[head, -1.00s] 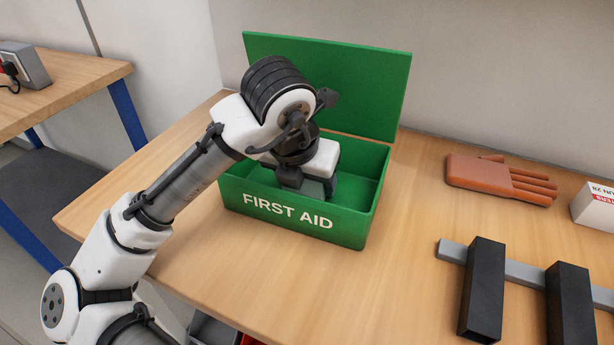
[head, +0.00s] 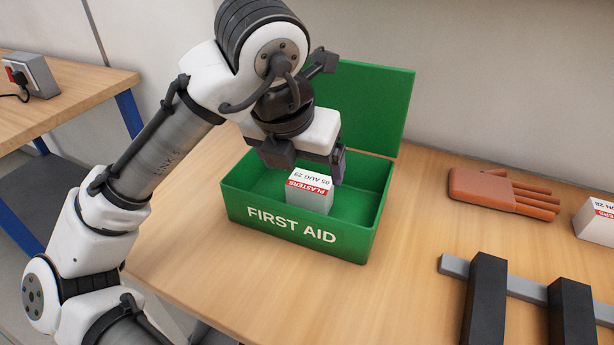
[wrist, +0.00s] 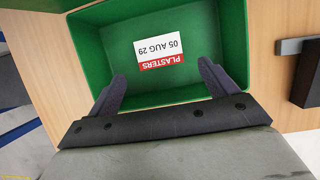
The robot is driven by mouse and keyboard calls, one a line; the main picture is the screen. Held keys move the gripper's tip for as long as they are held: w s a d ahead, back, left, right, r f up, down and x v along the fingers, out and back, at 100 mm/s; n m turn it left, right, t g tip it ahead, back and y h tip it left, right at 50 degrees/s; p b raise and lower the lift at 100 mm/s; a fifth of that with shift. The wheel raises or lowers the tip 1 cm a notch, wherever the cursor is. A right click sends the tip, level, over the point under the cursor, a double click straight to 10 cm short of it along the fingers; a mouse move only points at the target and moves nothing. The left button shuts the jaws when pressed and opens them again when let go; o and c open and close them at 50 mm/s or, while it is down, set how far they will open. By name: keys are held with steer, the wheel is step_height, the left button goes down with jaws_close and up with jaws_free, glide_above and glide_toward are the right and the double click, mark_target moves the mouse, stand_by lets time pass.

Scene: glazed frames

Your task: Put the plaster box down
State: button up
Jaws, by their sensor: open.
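The plaster box (head: 310,192) is a small white carton with a red band reading PLASTERS and the print 05 AUG 29. It stands inside the open green first aid box (head: 350,236), near its middle. It also shows in the wrist view (wrist: 159,50), with green floor around it. My gripper (head: 309,176) is open and empty above the carton, its fingers apart and clear of it. In the wrist view my gripper's two fingers (wrist: 163,82) spread wide, with the carton beyond them.
The green lid (head: 372,105) stands raised behind the box. To the right lie a brown glove (head: 500,190), another white carton (head: 597,218) and a grey bar with black blocks (head: 487,297). The wooden table is clear just right of the box.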

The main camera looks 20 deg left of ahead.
steer(key=shift+v, duration=1.4)
steer(key=shift+c, duration=0.4)
